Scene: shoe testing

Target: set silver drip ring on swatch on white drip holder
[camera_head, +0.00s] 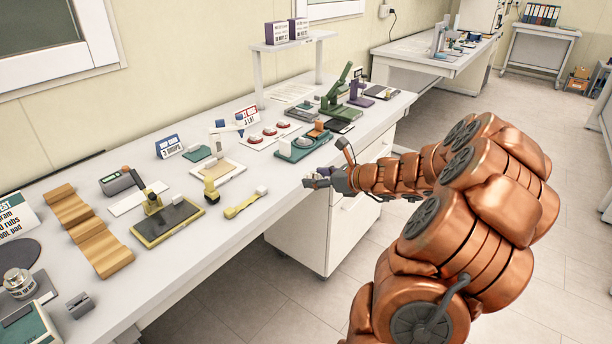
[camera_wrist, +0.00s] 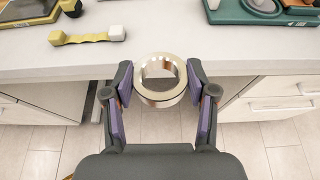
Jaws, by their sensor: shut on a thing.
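The silver drip ring (camera_wrist: 160,98) is between the fingers of my gripper (camera_wrist: 160,80) in the wrist view. My gripper is shut on its two sides, and the ring is held level off the front edge of the bench. In the head view my gripper (camera_head: 318,181) is beside the bench's front edge, and the ring is too small to make out clearly. A flat white holder (camera_head: 233,176) with a tan swatch (camera_head: 216,169) on it lies on the bench, left of my gripper; it looks like the white drip holder. Nothing large rests on the swatch.
The bench (camera_head: 150,285) carries several testers. A teal device (camera_head: 300,146) stands right of the white holder. A drawer cabinet (camera_head: 318,235) is below the bench.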

